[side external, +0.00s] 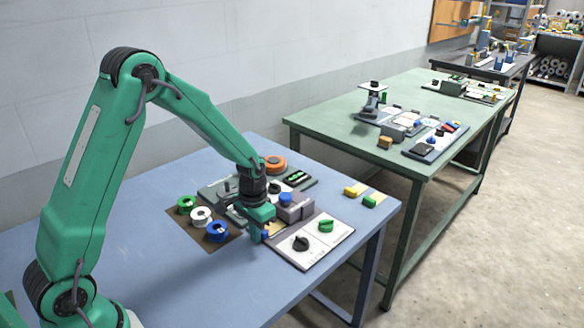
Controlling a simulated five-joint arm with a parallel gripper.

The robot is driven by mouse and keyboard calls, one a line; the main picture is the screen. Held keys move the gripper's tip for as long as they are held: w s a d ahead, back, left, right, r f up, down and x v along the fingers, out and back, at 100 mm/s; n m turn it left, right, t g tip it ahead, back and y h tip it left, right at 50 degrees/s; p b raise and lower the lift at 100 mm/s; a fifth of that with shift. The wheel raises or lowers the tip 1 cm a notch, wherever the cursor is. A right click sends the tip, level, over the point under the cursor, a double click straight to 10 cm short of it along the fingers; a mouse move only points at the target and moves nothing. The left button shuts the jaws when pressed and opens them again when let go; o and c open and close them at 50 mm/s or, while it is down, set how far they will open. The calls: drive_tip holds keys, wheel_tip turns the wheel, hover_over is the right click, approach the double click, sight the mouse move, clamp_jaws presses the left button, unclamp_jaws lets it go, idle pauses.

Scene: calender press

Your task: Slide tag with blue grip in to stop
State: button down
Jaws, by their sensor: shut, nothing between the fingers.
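The tag with the blue grip appears as a small blue piece (265,234) with a tan strip beside it, in front of the grey press block (296,207). The tan strip runs toward the block; how deep it sits cannot be told. My gripper (257,237) is shut and empty, pointing down just left of the blue grip. Whether it touches the grip cannot be told. The gripper hides part of the press and the tag. A blue knob (286,198) tops the grey block.
Green (186,204), white (200,215) and blue (216,231) spools stand on a brown mat at left. A white panel with a black knob (301,243) and a green knob (326,225) lies in front. Yellow-gripped (352,191) and green-gripped (370,201) pieces lie at right.

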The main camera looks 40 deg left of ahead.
sight(272, 229)
drive_tip(key=shift+w, duration=0.7)
drive_tip(key=shift+w+d, duration=0.1)
drive_tip(key=shift+w, duration=1.95)
drive_tip(key=shift+s+r, duration=0.2)
drive_tip(key=shift+r, duration=0.75)
drive_tip(key=shift+s+r, duration=0.15)
drive_tip(key=shift+r, duration=0.8)
drive_tip(key=shift+s+r, duration=0.3)
drive_tip(key=shift+r, duration=0.25)
drive_tip(key=shift+s+r, duration=0.25)
drive_tip(key=shift+r, duration=0.3)
